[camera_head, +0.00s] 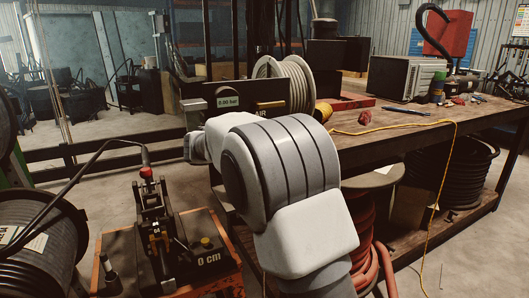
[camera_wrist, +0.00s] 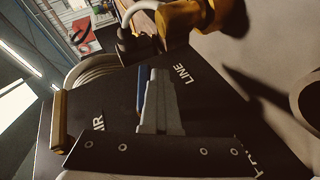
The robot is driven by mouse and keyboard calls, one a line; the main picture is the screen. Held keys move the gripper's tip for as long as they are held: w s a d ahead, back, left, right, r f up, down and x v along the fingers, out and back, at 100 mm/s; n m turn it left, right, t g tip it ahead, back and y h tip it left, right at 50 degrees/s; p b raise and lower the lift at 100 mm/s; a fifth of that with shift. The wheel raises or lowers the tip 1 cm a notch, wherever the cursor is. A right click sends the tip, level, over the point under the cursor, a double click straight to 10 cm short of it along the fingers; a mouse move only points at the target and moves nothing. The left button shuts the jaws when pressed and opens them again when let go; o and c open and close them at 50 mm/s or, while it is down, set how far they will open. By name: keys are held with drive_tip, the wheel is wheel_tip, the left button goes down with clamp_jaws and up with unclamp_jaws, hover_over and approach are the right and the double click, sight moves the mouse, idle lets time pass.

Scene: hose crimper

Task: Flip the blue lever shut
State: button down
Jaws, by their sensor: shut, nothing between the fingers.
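The blue lever (camera_wrist: 142,88) shows in the wrist view as a narrow blue strip on the dark panel (camera_wrist: 100,95), between the AIR and LINE labels. My gripper (camera_wrist: 155,76) is shut with nothing in it. Its grey fingers are just right of the blue strip and overlap the panel; part of the lever may be hidden behind them. I cannot tell whether they touch.
A yellow lever (camera_wrist: 58,118) sits by the AIR label. A yellow fitting (camera_wrist: 190,15) with a pale hose is near the fingertips. The display (camera_head: 228,102) reads 0.00 bar. A hose coil (camera_head: 290,80) stands behind the panel; the wooden bench (camera_head: 400,140) extends right.

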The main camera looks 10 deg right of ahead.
drive_tip(key=shift+a+r, duration=0.1)
drive_tip(key=shift+r, duration=0.15)
drive_tip(key=p+v, duration=0.3)
drive_tip(key=v, duration=1.4)
drive_tip(key=shift+s, duration=0.15)
